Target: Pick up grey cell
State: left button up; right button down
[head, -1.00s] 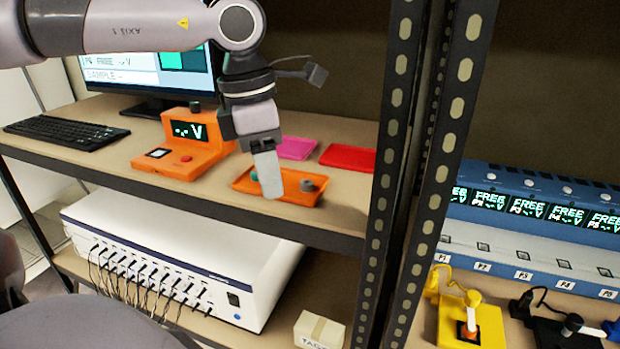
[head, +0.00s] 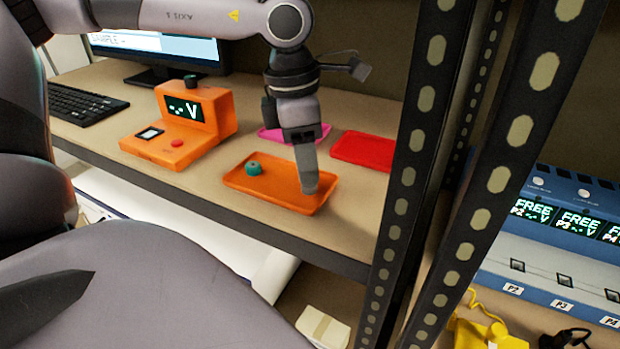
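The orange tray (head: 238,182) lies on the shelf top near its front edge. A teal cell (head: 254,168) stands in its left half. My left gripper (head: 309,186) points down over the right end of the tray, with its fingertips low at the tray floor. The grey cell is not distinguishable now; the fingers cover the spot where it showed earlier. I see the fingers edge-on, so their opening and any grip are unclear. My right gripper is not in view.
An orange meter (head: 187,127) stands left of the tray. A pink tray (head: 275,134) and a red tray (head: 362,148) lie behind it. A slotted black rack post (head: 405,180) rises on the right, with a blue charger unit (head: 545,240) beyond it.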

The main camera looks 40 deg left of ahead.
aim_at(309, 187)
pick_arm(q)
jog(key=shift+w+d+f, duration=0.1)
jog(key=shift+f, duration=1.4)
grip_shut()
